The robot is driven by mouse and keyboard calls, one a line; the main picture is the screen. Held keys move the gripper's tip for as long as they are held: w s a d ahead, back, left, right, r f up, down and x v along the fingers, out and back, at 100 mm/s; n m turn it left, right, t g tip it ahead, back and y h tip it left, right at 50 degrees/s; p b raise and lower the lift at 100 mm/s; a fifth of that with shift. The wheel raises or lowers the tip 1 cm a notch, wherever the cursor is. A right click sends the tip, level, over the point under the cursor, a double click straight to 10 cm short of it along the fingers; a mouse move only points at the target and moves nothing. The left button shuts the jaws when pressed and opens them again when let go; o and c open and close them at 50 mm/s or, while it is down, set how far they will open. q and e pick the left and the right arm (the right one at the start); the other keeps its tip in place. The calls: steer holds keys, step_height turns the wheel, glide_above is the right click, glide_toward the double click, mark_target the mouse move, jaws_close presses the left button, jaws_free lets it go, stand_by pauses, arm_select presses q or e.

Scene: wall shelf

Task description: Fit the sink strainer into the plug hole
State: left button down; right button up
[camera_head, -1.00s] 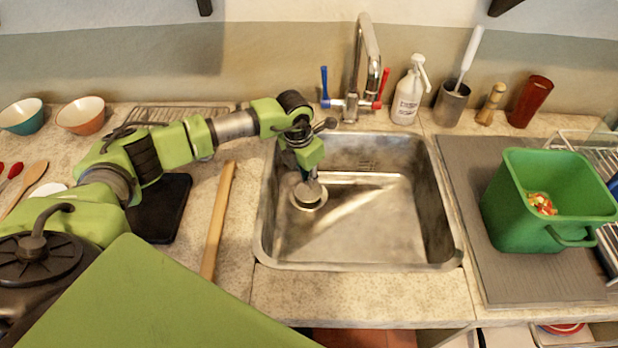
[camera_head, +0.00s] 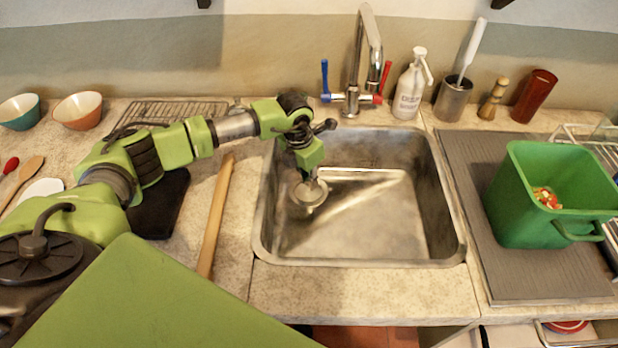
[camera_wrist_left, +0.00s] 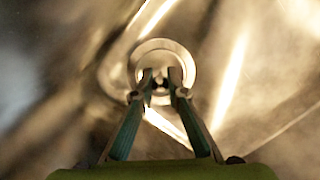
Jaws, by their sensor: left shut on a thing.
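The sink strainer (camera_head: 309,196) is a small round metal disc in the left part of the steel sink (camera_head: 380,240). My left gripper (camera_head: 312,178) reaches down over it and is shut on its middle knob. In the left wrist view the strainer (camera_wrist_left: 185,57) is a pale ring around the fingertips of my left gripper (camera_wrist_left: 160,85). The plug hole is not clearly visible; a faint curved edge shows left of the strainer. I cannot tell whether the strainer touches the sink floor. My right gripper is not in view.
A tap (camera_head: 352,98) with blue and red handles stands behind the sink. A white bottle (camera_head: 409,95) stands right of it. A green bin (camera_head: 535,220) sits on the grey drainboard at right. A wooden strip (camera_head: 216,215) lies left of the sink. The sink's right side is empty.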

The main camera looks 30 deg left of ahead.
mark_target(303, 193)
arm_select(q)
steer(key=shift+f, duration=0.2)
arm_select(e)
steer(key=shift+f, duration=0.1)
arm_select(q)
steer(key=c, duration=1.9)
jaws_free()
steer(key=shift+r, duration=0.1)
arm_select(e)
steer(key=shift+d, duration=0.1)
arm_select(q)
steer(key=r, duration=0.4)
steer(key=s+r, duration=0.1)
steer(key=r, duration=0.3)
steer(key=s+r, duration=0.1)
steer(key=r, duration=0.2)
steer(key=shift+a+r, duration=0.35)
steer(key=shift+r, duration=0.05)
